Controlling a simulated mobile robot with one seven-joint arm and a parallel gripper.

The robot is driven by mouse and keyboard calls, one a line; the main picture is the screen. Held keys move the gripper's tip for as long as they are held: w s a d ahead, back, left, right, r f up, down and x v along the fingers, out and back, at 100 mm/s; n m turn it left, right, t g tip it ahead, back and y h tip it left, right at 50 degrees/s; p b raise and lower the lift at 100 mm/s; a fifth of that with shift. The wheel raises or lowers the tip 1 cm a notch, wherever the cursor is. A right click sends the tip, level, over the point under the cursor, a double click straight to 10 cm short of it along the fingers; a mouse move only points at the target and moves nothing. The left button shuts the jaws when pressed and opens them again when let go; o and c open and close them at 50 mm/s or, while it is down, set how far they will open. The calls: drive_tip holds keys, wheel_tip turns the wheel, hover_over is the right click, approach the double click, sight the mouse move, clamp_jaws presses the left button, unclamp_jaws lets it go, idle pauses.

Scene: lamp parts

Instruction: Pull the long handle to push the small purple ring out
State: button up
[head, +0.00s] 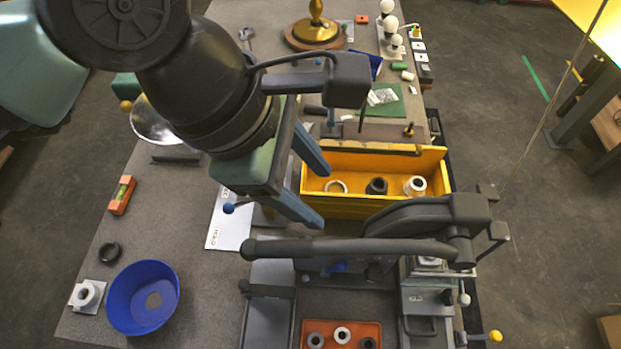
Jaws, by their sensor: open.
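The long handle (350,249) is a thick dark grey bar lying nearly level across the picture. Its rounded free end is at the left, and its right end joins a dark pivot block (467,228) on the press-like machine. My gripper (321,196) is open and empty, with two blue fingers pointing right. In the picture it sits just above the handle's left half, apart from it; the height gap is hard to judge. I cannot make out a purple ring; the area under the handle is partly hidden.
A yellow bin (428,157) with several rings stands behind the handle. An orange tray (312,326) with rings lies in front. A blue bowl (124,318), a black ring (109,252) and a white block (85,296) are at left.

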clamp_jaws()
drive_tip(key=c, duration=0.8)
unclamp_jaws()
drive_tip(key=o, duration=1)
drive_tip(key=shift+c, duration=0.2)
drive_tip(key=b+v, duration=0.2)
drive_tip(key=v, duration=1.1)
drive_tip(key=shift+b, duration=0.3)
drive_tip(key=shift+d, duration=0.1)
